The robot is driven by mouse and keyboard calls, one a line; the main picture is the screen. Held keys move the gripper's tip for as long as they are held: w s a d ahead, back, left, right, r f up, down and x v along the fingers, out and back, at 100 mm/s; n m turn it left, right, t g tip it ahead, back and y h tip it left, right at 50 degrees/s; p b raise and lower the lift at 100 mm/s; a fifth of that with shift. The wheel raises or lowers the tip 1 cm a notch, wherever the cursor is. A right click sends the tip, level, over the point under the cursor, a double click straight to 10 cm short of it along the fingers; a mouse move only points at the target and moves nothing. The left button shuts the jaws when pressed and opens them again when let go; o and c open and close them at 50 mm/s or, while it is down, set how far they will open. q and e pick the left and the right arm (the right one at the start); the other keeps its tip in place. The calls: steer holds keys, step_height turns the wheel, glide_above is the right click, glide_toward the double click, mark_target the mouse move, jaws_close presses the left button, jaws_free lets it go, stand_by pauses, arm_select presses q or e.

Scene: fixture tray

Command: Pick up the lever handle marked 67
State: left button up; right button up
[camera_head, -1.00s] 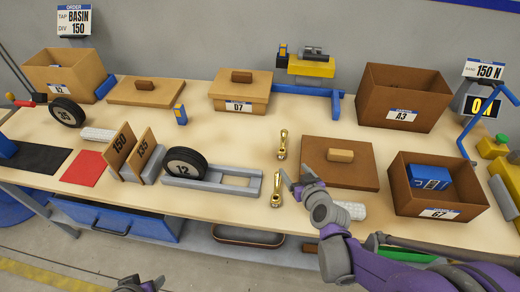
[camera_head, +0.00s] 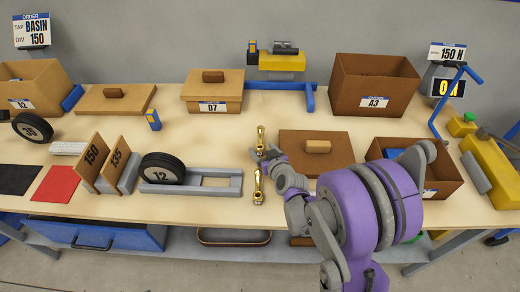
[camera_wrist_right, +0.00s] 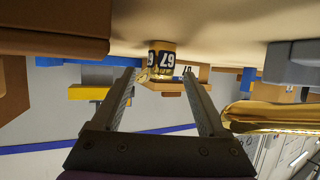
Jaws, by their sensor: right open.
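Two brass lever handles stand on the table in the head view, a far one (camera_head: 261,138) and a near one (camera_head: 258,188). My right gripper (camera_head: 266,154) is beside the far one, its fingers small and partly unclear there. In the right wrist view, turned upside down, the open right gripper (camera_wrist_right: 160,85) has a brass handle marked 67 (camera_wrist_right: 161,58) ahead between its fingertips, with no contact visible. Another brass handle (camera_wrist_right: 270,115) lies close outside the right-hand finger; its mark is not visible. My left gripper is out of view.
A grey rail (camera_head: 215,185) with a black wheel marked 12 (camera_head: 163,168) is left of the near handle. Box A3 (camera_head: 373,85) is behind. My right forearm covers part of the front-right box (camera_head: 445,178).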

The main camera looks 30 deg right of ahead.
steer(key=shift+w+f, duration=0.15)
steer(key=shift+w, duration=0.1)
jaws_close()
stand_by(0.4)
